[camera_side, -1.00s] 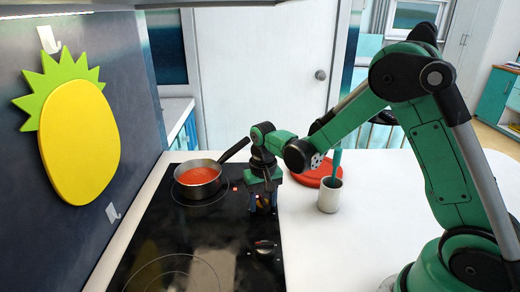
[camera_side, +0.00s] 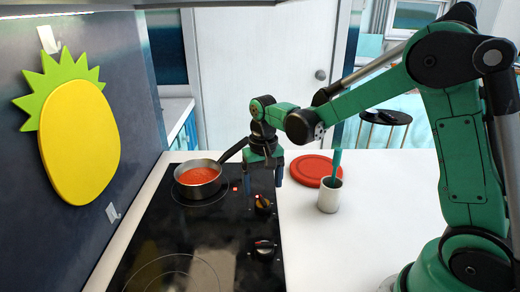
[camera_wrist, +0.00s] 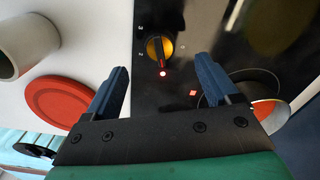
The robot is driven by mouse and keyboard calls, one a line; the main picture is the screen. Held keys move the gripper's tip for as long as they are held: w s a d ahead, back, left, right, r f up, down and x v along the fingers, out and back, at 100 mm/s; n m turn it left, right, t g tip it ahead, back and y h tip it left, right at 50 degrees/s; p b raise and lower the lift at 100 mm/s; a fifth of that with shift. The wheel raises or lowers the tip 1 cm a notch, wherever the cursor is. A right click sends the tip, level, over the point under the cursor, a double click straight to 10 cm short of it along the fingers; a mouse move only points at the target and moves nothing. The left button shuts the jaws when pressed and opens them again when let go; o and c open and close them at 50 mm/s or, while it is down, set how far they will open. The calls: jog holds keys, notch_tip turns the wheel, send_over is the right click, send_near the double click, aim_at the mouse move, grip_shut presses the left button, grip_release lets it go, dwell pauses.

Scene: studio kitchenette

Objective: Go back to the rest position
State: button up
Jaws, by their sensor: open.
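My gripper (camera_side: 263,180) is open and empty above the right edge of the black cooktop (camera_side: 222,249), near the upper stove knob (camera_side: 263,204). In the wrist view the two blue fingers of my gripper (camera_wrist: 165,88) are spread wide apart, with nothing between them. The knob, with an orange-yellow face, shows beyond the fingertips in the wrist view (camera_wrist: 160,50), apart from them. A red light glows beside it.
A pot of red sauce (camera_side: 199,179) stands on the back burner, its handle close to my gripper. A red round lid (camera_side: 311,168) and a white cup (camera_side: 329,199) with a teal utensil (camera_side: 336,162) are on the white counter (camera_side: 345,247). A second knob (camera_side: 264,248) is nearer the front.

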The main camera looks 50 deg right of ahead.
jog(key=shift+r, duration=0.2)
jog(key=shift+r, duration=0.2)
jog(key=s+a+r+n+t, duration=0.3)
jog(key=s+r+n+t, duration=0.2)
jog(key=s+r+t, duration=0.2)
jog(key=shift+s, duration=1.15)
jog(key=shift+a, duration=0.1)
dwell(5.7)
